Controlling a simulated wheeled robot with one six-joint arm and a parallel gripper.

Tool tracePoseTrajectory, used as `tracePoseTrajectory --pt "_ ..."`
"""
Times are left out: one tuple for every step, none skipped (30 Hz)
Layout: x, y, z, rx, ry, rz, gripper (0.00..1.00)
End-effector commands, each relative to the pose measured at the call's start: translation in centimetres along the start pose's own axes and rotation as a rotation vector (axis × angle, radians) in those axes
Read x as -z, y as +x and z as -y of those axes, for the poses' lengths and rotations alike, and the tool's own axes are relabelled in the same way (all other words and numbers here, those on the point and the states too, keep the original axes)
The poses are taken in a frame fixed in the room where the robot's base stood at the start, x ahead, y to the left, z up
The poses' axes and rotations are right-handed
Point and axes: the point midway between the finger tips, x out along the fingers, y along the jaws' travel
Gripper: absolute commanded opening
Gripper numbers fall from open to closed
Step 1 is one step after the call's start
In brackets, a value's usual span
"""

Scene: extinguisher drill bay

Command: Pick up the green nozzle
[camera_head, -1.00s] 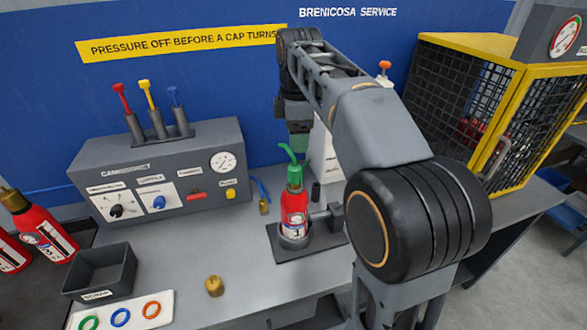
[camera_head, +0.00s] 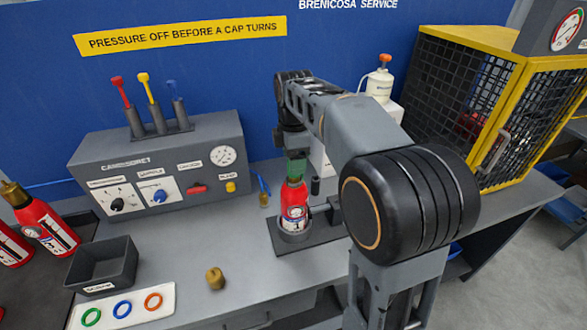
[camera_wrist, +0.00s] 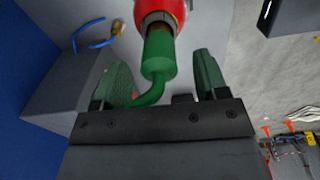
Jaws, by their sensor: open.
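The green nozzle (camera_wrist: 158,55) is a cylinder with a thin curved spout, on top of a red extinguisher (camera_wrist: 155,13). In the head view the red extinguisher (camera_head: 293,204) stands upright in a dark holder (camera_head: 290,238) on the bench. My gripper (camera_wrist: 162,62) is open, with one green finger on each side of the nozzle. Gaps show between the nozzle and both fingers. The spout curves toward the left finger; I cannot tell whether it touches. In the head view my gripper (camera_head: 296,168) is right over the extinguisher's top and mostly hides the nozzle.
A grey control panel (camera_head: 160,165) stands behind left. A black bin (camera_head: 100,268), a brass cap (camera_head: 215,278) and a white card with coloured rings (camera_head: 165,293) lie in front. A yellow-framed cage (camera_head: 470,120) is at right. Blue tubing (camera_wrist: 88,42) lies on the bench.

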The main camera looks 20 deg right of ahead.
Motion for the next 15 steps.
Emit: tracePoseTrajectory --pt "0.1 0.6 0.0 0.004 0.0 0.0 0.67" --pt "0.1 1.1 0.0 0.004 0.0 0.0 0.67" --pt "0.1 1.6 0.0 0.003 0.0 0.0 0.67" --pt "0.1 1.9 0.0 0.003 0.0 0.0 0.67" --pt "0.1 2.2 0.0 0.003 0.0 0.0 0.67" --pt "0.1 2.5 0.0 0.002 0.0 0.0 0.67" --pt "0.1 2.6 -0.1 0.001 0.0 0.0 0.67" --pt "0.1 2.8 0.0 0.001 0.0 0.0 0.67" --pt "0.1 2.9 0.0 0.001 0.0 0.0 0.67" --pt "0.1 3.0 0.0 0.001 0.0 0.0 0.67" --pt "0.1 3.0 0.0 0.001 0.0 0.0 0.67" --pt "0.1 3.0 0.0 0.0 0.0 0.0 0.67" --pt "0.1 3.0 0.0 0.0 0.0 0.0 0.67" --pt "0.1 3.0 0.0 0.0 0.0 0.0 0.67" --pt "0.1 3.0 0.0 0.0 0.0 0.0 0.67"
